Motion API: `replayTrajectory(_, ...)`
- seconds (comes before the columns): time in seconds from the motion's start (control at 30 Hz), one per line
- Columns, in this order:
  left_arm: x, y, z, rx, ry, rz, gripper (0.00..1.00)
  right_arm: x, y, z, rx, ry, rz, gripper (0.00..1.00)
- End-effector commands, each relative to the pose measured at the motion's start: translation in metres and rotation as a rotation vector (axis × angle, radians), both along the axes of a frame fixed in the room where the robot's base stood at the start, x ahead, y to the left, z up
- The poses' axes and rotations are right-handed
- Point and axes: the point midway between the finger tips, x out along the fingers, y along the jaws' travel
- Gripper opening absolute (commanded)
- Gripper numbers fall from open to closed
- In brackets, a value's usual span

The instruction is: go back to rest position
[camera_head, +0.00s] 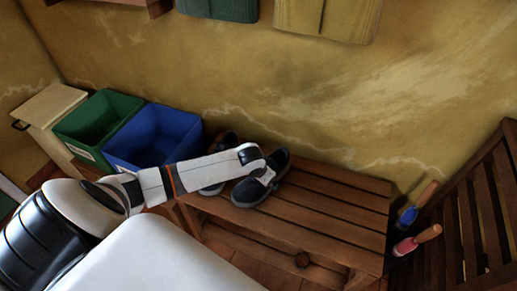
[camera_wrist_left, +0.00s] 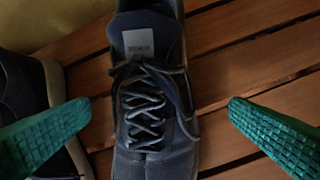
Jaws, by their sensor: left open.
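My left arm reaches in from the left in the head view. My left gripper (camera_head: 266,174) is over a dark shoe (camera_head: 247,194) on the slatted wooden bench (camera_head: 335,200). In the left wrist view, its green ridged fingers (camera_wrist_left: 158,108) are wide apart, one on each side of the laced dark shoe (camera_wrist_left: 150,140). Nothing is visibly gripped. A second shoe (camera_wrist_left: 25,110) lies at the left of that view, partly cut off. My right gripper is in neither view.
A blue bin (camera_head: 155,135) and a green bin (camera_head: 95,120) stand left of the bench, beside a pale wooden box (camera_head: 50,105). Two wooden-handled items, blue (camera_head: 408,215) and red (camera_head: 406,246), are at the bench's right end. A slatted wooden piece (camera_head: 475,215) stands far right.

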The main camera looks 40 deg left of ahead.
Motion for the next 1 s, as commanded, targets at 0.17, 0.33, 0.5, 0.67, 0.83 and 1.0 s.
replayTrajectory(0.17, -0.012, -0.002, 0.029, 0.001, -0.001, 0.0, 1.0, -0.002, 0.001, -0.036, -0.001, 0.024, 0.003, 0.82)
replayTrajectory(0.33, -0.021, -0.004, 0.048, 0.001, 0.0, -0.001, 1.0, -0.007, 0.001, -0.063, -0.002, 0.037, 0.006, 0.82)
replayTrajectory(0.5, -0.025, -0.005, 0.057, 0.0, -0.001, 0.001, 1.0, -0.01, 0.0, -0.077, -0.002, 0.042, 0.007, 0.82)
replayTrajectory(0.67, -0.026, -0.005, 0.059, 0.001, 0.0, 0.002, 1.0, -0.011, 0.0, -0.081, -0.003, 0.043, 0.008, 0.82)
replayTrajectory(0.83, -0.032, -0.015, 0.056, -0.009, 0.005, -0.015, 1.0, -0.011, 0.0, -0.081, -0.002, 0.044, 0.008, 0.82)
replayTrajectory(1.0, -0.08, -0.078, 0.051, -0.07, 0.028, -0.11, 1.0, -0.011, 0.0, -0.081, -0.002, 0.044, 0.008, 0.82)
